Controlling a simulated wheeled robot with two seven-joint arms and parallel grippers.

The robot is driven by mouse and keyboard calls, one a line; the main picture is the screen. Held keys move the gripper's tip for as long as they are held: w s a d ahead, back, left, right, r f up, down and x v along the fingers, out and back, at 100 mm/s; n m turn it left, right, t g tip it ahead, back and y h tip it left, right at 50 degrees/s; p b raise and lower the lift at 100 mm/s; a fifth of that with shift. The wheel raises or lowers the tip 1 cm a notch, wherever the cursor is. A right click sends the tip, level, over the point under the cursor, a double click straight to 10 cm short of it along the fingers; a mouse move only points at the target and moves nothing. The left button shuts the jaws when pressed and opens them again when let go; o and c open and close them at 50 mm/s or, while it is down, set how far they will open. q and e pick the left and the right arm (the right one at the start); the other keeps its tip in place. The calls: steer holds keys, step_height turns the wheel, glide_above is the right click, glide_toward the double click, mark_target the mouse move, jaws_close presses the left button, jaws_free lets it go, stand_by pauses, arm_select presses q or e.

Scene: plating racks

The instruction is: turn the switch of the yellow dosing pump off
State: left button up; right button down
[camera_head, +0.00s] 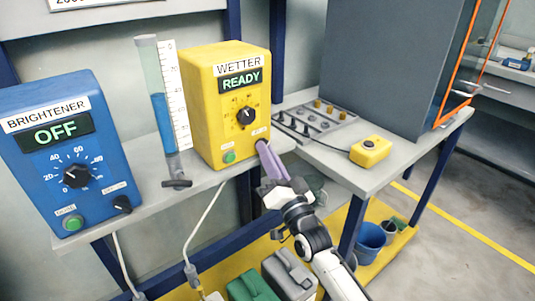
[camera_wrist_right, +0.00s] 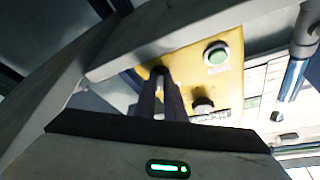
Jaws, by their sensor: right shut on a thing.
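The yellow dosing pump (camera_head: 205,110) labelled WETTER stands on the grey bench. Its display (camera_head: 240,80) reads READY. It has a black dial (camera_head: 246,117) and a green button (camera_head: 229,156) on its front; the button (camera_wrist_right: 216,54) and dial (camera_wrist_right: 203,104) also show in the right wrist view. My right gripper (camera_head: 262,148) reaches the lower right of the pump's front with its purple fingers shut on the small black switch (camera_wrist_right: 158,70). The fingers mostly hide the switch, so its setting cannot be read. My left gripper is not in view.
A blue pump (camera_head: 40,165) labelled BRIGHTENER reads OFF at the left. A measuring tube (camera_head: 160,100) with blue liquid stands between the pumps. A yellow button box (camera_head: 370,152) and a grey fixture (camera_head: 315,122) lie to the right. Containers (camera_head: 290,275) stand below.

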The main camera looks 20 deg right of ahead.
arm_select(q)
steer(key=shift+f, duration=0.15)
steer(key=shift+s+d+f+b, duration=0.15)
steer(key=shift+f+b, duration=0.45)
steer(key=shift+b, duration=0.45)
arm_select(e)
steer(key=n+g+y, duration=0.1)
steer(key=n+y, duration=0.2)
steer(key=n, duration=0.3)
steer(key=n+g+y, duration=0.1)
steer(key=n+y, duration=0.2)
steer(key=n, duration=0.4)
steer(key=d+n+g+y, duration=0.1)
steer(key=n+y, duration=0.2)
steer(key=n, duration=0.4)
steer(key=shift+w, duration=0.2)
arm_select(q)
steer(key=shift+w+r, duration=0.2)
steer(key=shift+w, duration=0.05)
arm_select(e)
steer(key=c, duration=1.8)
jaws_free()
steer(key=shift+c, duration=0.2)
